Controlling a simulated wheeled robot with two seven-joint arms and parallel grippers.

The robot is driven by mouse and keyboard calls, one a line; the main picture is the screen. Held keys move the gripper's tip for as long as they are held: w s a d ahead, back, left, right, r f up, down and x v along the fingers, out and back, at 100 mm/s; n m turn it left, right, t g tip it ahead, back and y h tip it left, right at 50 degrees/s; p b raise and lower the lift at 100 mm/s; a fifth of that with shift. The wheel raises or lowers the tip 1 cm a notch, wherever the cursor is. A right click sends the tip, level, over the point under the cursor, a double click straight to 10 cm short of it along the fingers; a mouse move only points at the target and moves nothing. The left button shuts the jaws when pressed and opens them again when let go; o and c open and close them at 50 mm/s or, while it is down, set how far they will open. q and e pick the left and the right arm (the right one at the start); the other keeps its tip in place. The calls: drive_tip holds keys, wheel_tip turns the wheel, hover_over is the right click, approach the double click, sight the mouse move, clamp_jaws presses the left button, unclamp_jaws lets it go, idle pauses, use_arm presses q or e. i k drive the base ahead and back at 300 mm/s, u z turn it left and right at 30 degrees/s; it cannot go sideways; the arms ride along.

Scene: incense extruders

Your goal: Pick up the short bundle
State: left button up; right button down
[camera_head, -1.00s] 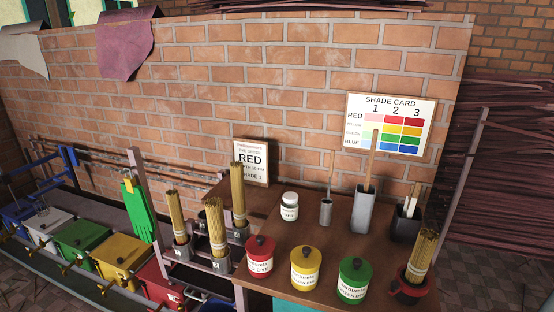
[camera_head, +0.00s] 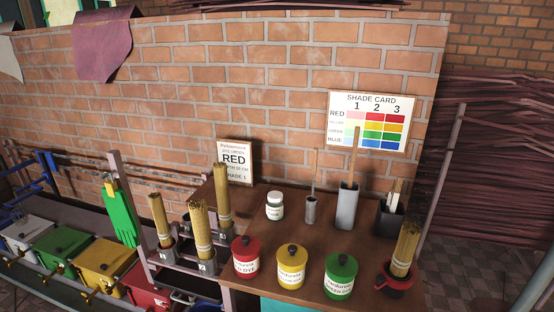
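Three incense bundles stand upright in grey cups of a metal rack left of the table: a left one (camera_head: 160,218), a front one (camera_head: 202,228) and a back one (camera_head: 222,192). The left one shows the least length above its cup, but the cups hide the lower ends. None of these is held. Neither of my grippers shows in the head view.
Red (camera_head: 245,260), yellow (camera_head: 291,270) and green (camera_head: 341,279) dye jars line the front of the brown table (camera_head: 290,225). Behind them stand a white jar (camera_head: 274,206), a grey holder (camera_head: 347,208) and a black holder (camera_head: 389,222). A RED order sign (camera_head: 236,162) and shade card (camera_head: 367,120) are behind.

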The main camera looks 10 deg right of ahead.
sight(410, 235)
drive_tip(key=z, duration=1.35)
drive_tip(key=i, duration=0.3)
